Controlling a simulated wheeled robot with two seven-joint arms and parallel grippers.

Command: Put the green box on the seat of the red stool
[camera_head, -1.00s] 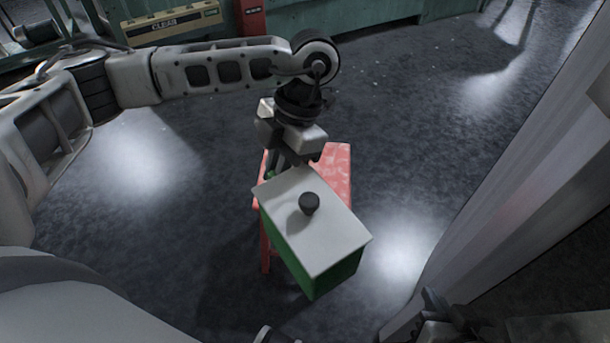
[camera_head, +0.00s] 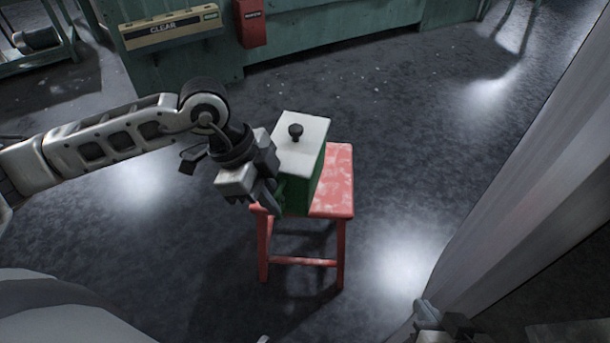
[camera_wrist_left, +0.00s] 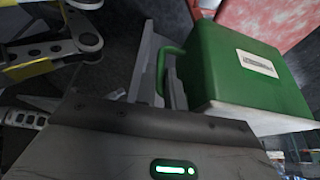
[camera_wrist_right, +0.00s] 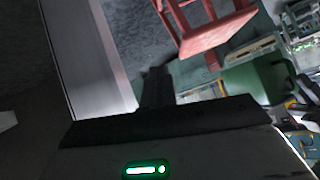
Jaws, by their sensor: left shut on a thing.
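The green box (camera_head: 303,184) has a pale lid with a black knob and a side handle. My left gripper (camera_head: 272,196) is shut on that handle, which also shows between the fingers in the left wrist view (camera_wrist_left: 165,72). The box overlaps the left part of the red stool's seat (camera_head: 338,180) in the head view. In the right wrist view, background shows between the tilted seat (camera_wrist_right: 215,35) and the box (camera_wrist_right: 258,82), so the box appears held above it. My right gripper (camera_wrist_right: 156,88) is empty, its fingers close together, far from the box.
A green bench (camera_head: 330,35) with a beige "CLEAR" panel (camera_head: 170,30) and a red box (camera_head: 251,22) stands at the back. A pale upright panel (camera_head: 520,170) runs along the right. The dark floor around the stool is clear.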

